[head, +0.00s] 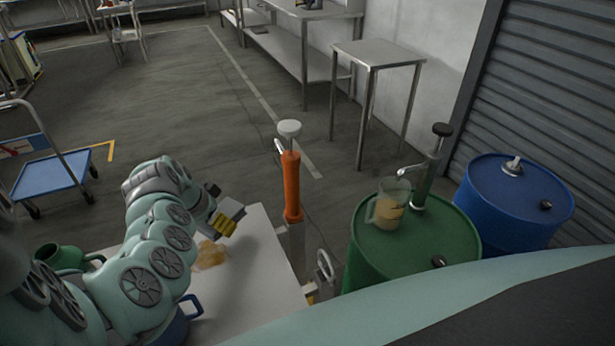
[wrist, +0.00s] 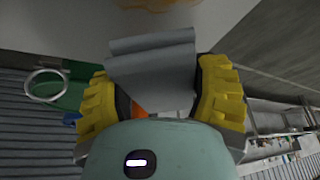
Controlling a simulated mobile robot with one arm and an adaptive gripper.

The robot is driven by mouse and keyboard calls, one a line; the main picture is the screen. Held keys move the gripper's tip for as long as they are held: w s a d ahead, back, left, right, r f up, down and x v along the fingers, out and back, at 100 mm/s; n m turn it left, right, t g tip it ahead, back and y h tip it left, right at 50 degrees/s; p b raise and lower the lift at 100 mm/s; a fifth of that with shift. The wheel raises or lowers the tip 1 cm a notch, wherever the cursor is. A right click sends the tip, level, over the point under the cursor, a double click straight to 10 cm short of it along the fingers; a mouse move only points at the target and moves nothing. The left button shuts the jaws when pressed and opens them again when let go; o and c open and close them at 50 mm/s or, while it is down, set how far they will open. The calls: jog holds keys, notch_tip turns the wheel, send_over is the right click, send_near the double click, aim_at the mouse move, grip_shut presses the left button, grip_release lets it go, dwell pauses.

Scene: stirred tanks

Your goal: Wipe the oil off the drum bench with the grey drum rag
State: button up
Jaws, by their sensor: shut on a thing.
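My gripper (head: 226,215) has yellow padded fingers and is shut on the grey drum rag (head: 232,208). In the wrist view the folded grey rag (wrist: 155,70) sits between the two yellow fingers. The drum bench (head: 262,270) is a pale flat top at the lower left of the head view. An amber oil patch (head: 211,256) lies on it, just below and left of the gripper. The oil also shows at the top edge of the wrist view (wrist: 150,4). The rag appears held above the bench, apart from the oil.
A green jug (head: 60,257) and a blue vessel (head: 180,322) stand near my arm, partly hidden. An orange pump (head: 291,185) rises beyond the bench edge. A green drum (head: 385,250) with a clear jug (head: 388,205) and a blue drum (head: 515,200) stand right.

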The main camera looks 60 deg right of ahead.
aim_at(226, 244)
jog(key=shift+f+b, duration=2.7)
jog(key=shift+f, duration=0.15)
jog(key=shift+f+b, duration=0.6)
jog(key=shift+f, duration=0.4)
jog(key=shift+w+a, duration=0.1)
